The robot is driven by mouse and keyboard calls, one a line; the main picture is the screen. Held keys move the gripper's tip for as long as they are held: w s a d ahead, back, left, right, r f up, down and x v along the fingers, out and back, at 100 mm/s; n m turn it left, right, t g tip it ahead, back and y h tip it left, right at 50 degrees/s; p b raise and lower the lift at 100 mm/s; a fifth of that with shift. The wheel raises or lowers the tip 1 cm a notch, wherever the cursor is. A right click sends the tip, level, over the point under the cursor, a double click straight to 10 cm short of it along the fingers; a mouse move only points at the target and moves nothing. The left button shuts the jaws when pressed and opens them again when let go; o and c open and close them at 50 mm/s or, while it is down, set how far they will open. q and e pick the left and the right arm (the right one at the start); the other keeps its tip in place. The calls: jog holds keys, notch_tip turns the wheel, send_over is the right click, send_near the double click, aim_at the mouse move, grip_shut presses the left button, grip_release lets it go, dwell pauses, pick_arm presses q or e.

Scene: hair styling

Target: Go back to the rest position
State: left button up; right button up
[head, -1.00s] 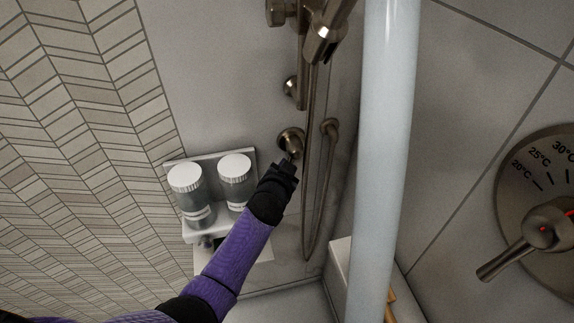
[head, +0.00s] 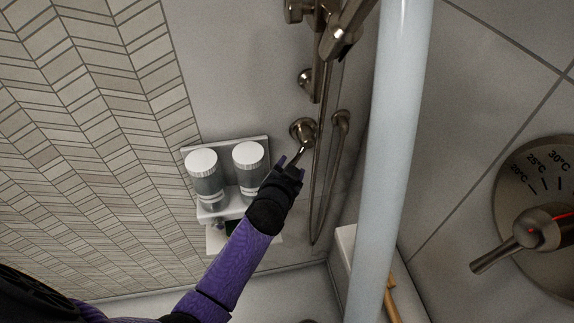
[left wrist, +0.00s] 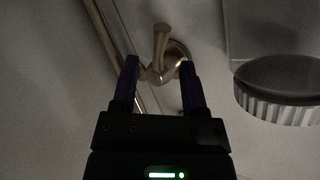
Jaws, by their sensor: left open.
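My left gripper (head: 289,164) is at the end of the purple and black arm in the head view. I cannot tell whether a fingertip touches the valve. My right gripper is not in view.
Two white-capped bottles (head: 207,182) (head: 249,172) stand on a wall shelf (head: 222,210) left of my gripper. A metal hose (head: 322,190) hangs right of the valve. A pale vertical tube (head: 396,130) crosses the near view. A temperature dial (head: 545,215) is at far right.

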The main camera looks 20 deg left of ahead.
pick_arm(q)
jog(key=p+v, duration=0.1)
jog(key=v, duration=0.2)
jog(key=shift+s+r, duration=0.1)
jog(key=shift+s, duration=0.3)
jog(key=s+d+f+g+h, duration=0.1)
jog(key=s+f+g, duration=0.3)
jog(key=s+f, duration=0.5)
jog(key=s+f+g, duration=0.3)
jog(key=s+f, duration=0.4)
jog(key=f, duration=0.5)
jog(key=s+a+f+n+g, duration=0.1)
jog(key=s+f+g, duration=0.2)
jog(key=s, duration=0.9)
jog(key=s+a+f+g, duration=0.1)
jog(key=s+f+g, duration=0.2)
jog(key=s, duration=0.9)
notch_tip(320, 180, down, 3)
jog(key=shift+a+r+n+g, duration=0.15)
jog(key=shift+a+n+g, duration=0.15)
jog(key=shift+a+n, duration=0.1)
